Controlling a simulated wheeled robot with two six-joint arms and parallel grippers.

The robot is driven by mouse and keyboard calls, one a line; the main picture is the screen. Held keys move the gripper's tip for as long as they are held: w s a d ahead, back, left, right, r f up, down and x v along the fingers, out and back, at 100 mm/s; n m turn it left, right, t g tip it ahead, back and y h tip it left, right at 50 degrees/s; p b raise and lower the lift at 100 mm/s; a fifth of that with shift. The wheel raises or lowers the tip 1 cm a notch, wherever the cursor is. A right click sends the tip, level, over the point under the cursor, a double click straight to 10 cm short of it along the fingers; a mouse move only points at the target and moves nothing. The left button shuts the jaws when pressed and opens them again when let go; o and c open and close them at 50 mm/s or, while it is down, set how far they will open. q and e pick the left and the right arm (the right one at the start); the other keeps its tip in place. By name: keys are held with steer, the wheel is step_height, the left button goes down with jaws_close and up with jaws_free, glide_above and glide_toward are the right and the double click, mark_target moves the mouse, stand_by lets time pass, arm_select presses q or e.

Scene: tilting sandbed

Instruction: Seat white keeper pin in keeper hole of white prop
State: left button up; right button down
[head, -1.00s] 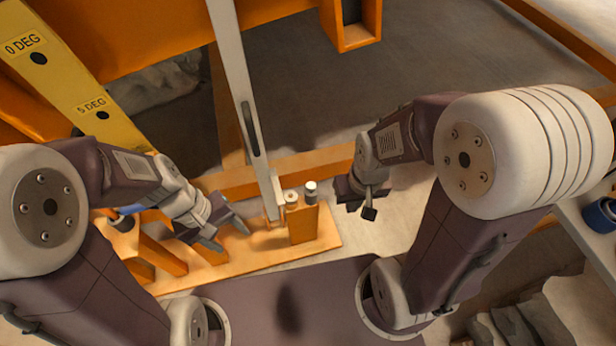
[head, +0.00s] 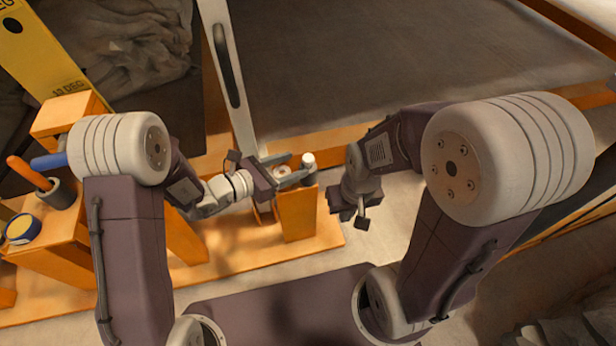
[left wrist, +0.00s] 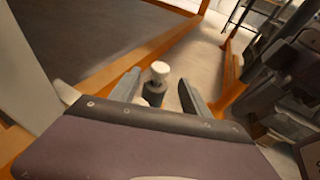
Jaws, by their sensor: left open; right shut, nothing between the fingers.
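The white keeper pin (head: 308,160) has a white head over a dark grey body and stands upright on an orange block (head: 298,215). My left gripper (head: 300,167) is open, its fingertips close to the pin. In the left wrist view the pin (left wrist: 159,71) shows between the two spread fingers, not gripped. The white prop (head: 222,70) is a long bar with a dark slot, rising behind the left gripper. Its lower end is partly hidden by the gripper, and I cannot make out the keeper hole. My right gripper (head: 348,215) is shut and empty, right of the block.
An orange stand at left holds an orange-and-blue handled tool (head: 30,173) and a blue-rimmed round item (head: 21,229). An orange beam runs behind the block.

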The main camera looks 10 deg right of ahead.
mark_target(304, 161)
arm_select(q)
steer(key=shift+r, duration=0.15)
steer(key=b+x, duration=0.2)
steer(key=x, duration=0.1)
steer(key=shift+d+f, duration=0.2)
steer(key=shift+f, duration=0.05)
steer(key=shift+w+d, duration=0.15)
steer(key=shift+d, duration=0.1)
steer(key=b+x, duration=0.3)
steer(key=x, duration=0.1)
steer(key=shift+w+d, duration=0.15)
steer(key=shift+d, duration=0.15)
steer(key=shift+w+d+r, duration=0.1)
steer(key=shift+d, duration=0.1)
jaws_close()
